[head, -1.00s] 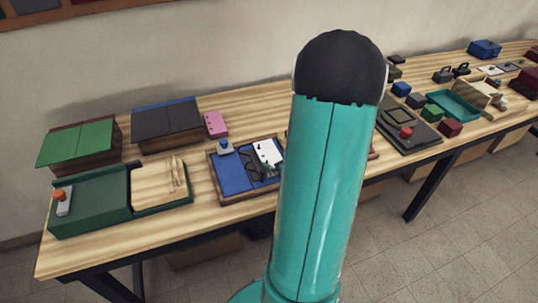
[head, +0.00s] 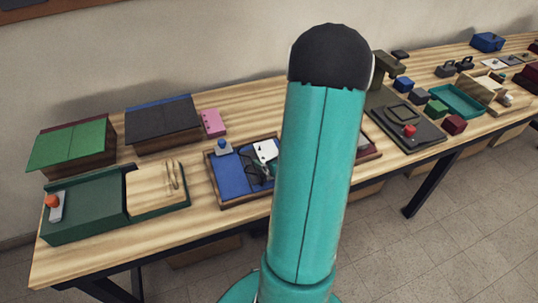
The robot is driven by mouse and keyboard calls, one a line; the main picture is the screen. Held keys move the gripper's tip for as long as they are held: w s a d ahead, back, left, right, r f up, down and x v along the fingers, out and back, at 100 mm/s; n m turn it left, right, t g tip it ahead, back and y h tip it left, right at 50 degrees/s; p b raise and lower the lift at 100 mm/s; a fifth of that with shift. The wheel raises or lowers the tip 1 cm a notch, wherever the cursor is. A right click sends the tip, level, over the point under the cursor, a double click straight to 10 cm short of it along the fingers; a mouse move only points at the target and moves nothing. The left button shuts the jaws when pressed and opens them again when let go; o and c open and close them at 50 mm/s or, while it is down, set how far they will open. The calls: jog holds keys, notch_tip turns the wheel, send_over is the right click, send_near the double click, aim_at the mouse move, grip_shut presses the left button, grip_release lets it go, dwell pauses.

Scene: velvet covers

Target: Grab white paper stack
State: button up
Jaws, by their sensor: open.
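The white paper stack (head: 265,149) shows as a small white sheet with a dark mark, in a brown-rimmed tray (head: 224,205) with a blue lining. The tray is on the wooden table, just left of my teal arm. My gripper (head: 262,171) shows as small dark fingers at the near edge of the white paper, partly hidden behind my arm. It is open, and I see nothing held in it. I cannot tell whether the fingers touch the paper. My arm hides the tray's right part.
A blue-topped button (head: 223,147) is at the tray's back left corner. A pink block (head: 213,122) stands behind it. A green box (head: 85,218) with a wooden lid (head: 150,188) is to the left. A dark panel with a red knob (head: 409,130) lies right of my arm.

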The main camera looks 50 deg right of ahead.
jog(key=shift+w+f, duration=0.2)
jog(key=shift+w, duration=0.2)
jog(key=shift+s, duration=0.15)
jog(key=c, duration=1.3)
jog(key=shift+r, duration=0.1)
